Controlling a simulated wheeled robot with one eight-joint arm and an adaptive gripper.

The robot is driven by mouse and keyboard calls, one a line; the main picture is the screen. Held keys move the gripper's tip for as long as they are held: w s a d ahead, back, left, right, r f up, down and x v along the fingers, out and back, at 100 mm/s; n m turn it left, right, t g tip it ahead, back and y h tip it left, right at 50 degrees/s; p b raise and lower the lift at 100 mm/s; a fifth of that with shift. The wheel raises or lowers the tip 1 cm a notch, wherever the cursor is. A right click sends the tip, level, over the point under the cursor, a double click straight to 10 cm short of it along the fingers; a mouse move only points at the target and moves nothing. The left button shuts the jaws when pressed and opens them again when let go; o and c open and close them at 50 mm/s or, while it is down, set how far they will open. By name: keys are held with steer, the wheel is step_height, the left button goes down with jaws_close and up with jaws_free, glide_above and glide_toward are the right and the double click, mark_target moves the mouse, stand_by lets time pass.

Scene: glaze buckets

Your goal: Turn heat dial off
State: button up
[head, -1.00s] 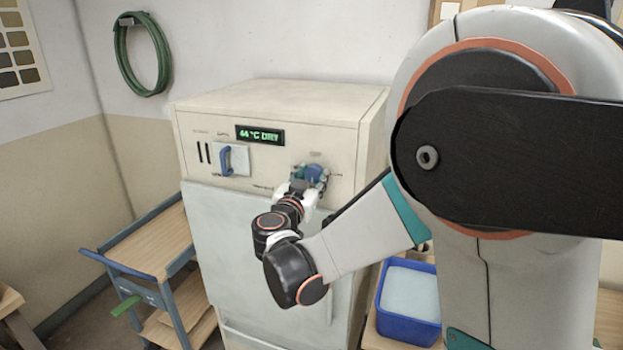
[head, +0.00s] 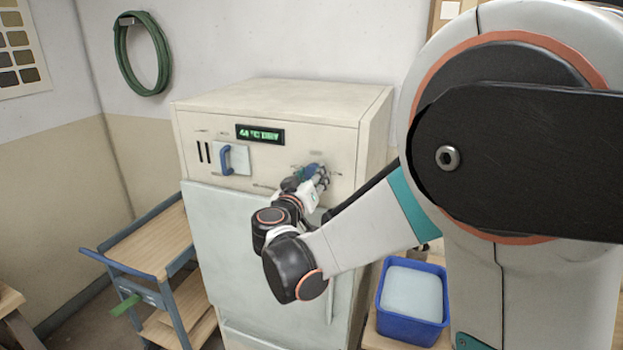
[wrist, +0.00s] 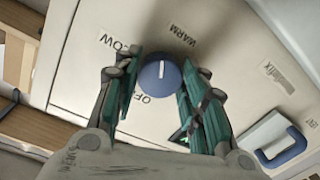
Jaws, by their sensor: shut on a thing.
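The heat dial (wrist: 160,76) is a round blue knob with a white pointer line, on the cream panel of a cabinet. In the wrist view the line points up the picture, between the labels LOW at upper left and WARM at upper right. The label OFF, partly covered, is just below the dial. My gripper (wrist: 160,66) has its green-padded fingers on both sides of the dial and is shut on it. In the head view my gripper (head: 313,182) is at the panel's right part, hiding most of the dial.
The cabinet (head: 285,96) has a green-lit display (head: 260,134) and a blue handle (head: 226,160) left of the dial. A wooden-topped cart (head: 150,240) stands at left. A blue tub (head: 410,326) is at lower right. A green hose (head: 120,55) hangs on the wall.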

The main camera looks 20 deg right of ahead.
steer(key=n, duration=1.1)
steer(key=n+g+h+b, duration=0.1)
steer(key=n, duration=0.9)
steer(key=shift+a+r+n, duration=0.1)
steer(key=shift+r+n, duration=0.05)
steer(key=shift+n, duration=0.25)
steer(key=n, duration=0.3)
steer(key=shift+h, duration=0.3)
steer(key=shift+n+b, duration=0.4)
steer(key=shift+n, duration=1.6)
steer(key=o, duration=1.1)
steer(key=shift+a, duration=0.1)
steer(key=shift+c, duration=0.2)
